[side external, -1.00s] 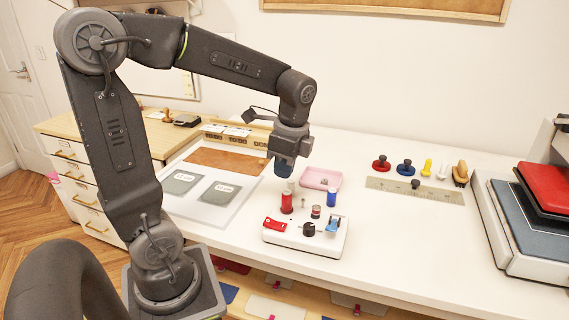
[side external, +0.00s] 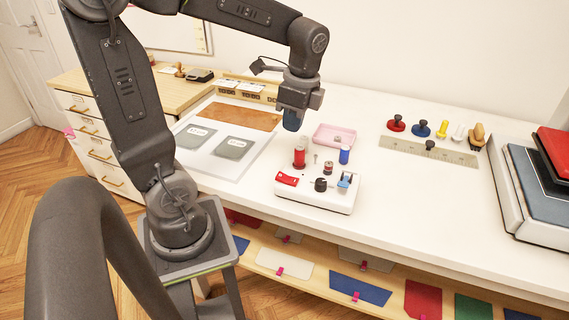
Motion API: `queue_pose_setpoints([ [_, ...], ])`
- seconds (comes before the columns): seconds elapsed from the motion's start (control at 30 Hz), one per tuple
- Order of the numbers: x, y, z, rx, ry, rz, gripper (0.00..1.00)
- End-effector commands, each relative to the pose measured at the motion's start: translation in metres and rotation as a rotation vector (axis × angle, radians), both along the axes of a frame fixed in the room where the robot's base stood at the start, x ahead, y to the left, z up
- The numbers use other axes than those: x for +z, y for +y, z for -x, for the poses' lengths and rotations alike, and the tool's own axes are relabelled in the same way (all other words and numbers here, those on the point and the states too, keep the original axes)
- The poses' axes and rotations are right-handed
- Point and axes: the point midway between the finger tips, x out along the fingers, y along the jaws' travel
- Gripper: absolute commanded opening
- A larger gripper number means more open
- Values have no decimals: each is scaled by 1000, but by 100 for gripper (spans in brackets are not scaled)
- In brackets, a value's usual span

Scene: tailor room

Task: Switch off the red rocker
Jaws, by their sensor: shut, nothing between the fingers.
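The red rocker (side external: 287,179) sits at the left end of a white control box (side external: 317,202) on the table. It looks tilted, but which side is pressed is too small to tell. The box also carries a black knob (side external: 321,184) in the middle and a blue lever (side external: 345,180) on the right. My gripper (side external: 291,125) points down above the table, behind and above the box, apart from the rocker. Its fingertips are dark blue, shut and empty.
A red spool (side external: 299,156) and a blue spool (side external: 344,155) stand just behind the box. A pink tray (side external: 350,140) lies behind them. A ruler (side external: 445,154) with coloured-handled tools lies to the right. The table front right of the box is clear.

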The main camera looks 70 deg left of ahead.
Motion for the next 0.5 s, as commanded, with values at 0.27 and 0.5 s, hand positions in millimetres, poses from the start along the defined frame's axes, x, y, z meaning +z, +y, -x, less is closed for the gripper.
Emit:
queue_pose_setpoints([
  [0.27,-49,5,7,1,7,3,0],
  [0.5,-97,10,12,0,6,2,0],
])
